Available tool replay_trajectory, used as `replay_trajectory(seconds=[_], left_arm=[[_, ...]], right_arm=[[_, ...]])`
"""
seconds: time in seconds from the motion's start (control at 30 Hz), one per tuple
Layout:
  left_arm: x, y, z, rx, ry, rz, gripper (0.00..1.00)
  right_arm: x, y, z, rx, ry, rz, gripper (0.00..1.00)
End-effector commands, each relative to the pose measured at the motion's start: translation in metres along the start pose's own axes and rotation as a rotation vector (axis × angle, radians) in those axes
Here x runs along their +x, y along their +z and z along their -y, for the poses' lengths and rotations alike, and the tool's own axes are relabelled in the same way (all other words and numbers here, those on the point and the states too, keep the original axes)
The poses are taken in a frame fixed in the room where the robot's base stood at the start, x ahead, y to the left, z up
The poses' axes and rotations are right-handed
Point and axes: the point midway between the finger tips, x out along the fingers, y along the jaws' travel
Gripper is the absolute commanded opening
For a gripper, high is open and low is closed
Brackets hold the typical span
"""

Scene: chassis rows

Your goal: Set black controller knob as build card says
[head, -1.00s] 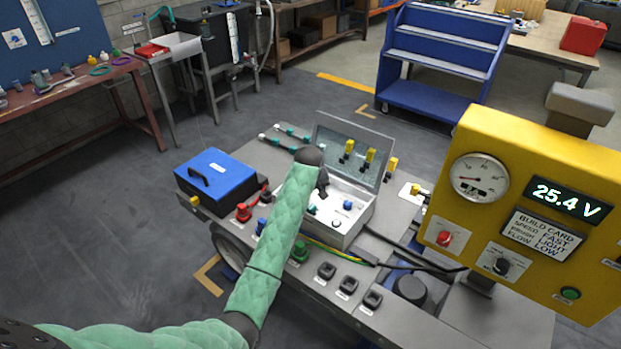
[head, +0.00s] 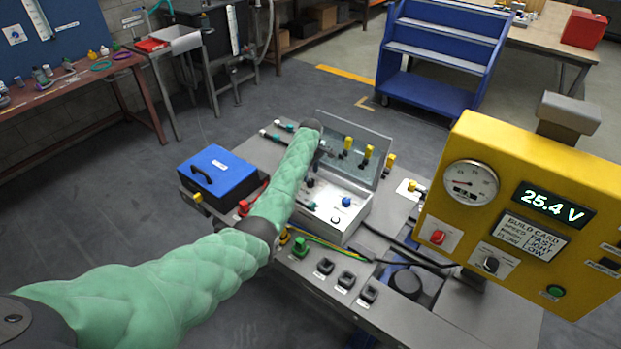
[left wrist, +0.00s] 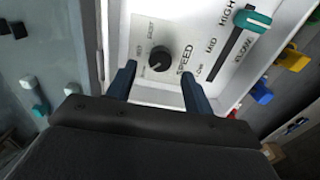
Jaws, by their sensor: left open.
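The black controller knob (left wrist: 160,58) sits on a white panel marked SPEED in the left wrist view. A pale mark shows on its lower part; the small dial words around it are hard to read. My left gripper (left wrist: 158,71) is open, with one dark finger on each side of the knob; contact is not clear. My right gripper is not in view.
A teal slider (left wrist: 252,20) is right of the knob. The box's raised lid (head: 355,140) stands behind the gripper. A blue case (head: 217,177) is to the left. The yellow panel (head: 470,140) with gauge and switches stands at the right.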

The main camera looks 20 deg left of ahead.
Motion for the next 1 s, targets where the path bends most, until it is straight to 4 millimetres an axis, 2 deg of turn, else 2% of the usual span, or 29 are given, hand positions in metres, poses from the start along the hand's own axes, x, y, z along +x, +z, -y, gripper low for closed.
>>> replay_trajectory(seconds=[0.1,0.3,0.7,0.73,0.93,1.0], left_arm=[[0.016,0.0,0.001,0.0,-0.002,0.001,0.52],[0.036,0.0,0.0,0.001,-0.001,0.0,0.52],[0.043,0.0,0.0,0.001,0.001,-0.001,0.52],[0.043,0.0,0.0,0.001,0.001,-0.001,0.5],[0.043,0.0,0.0,0.002,0.001,-0.001,0.11],[0.043,0.0,0.0,0.002,0.001,-0.001,0.07]], right_arm=[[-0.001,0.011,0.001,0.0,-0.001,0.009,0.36],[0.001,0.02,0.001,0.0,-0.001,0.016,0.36],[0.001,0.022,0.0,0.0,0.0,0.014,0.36],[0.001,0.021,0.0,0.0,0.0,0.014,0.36],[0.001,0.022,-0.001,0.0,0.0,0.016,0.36],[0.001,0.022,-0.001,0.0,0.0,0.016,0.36]])
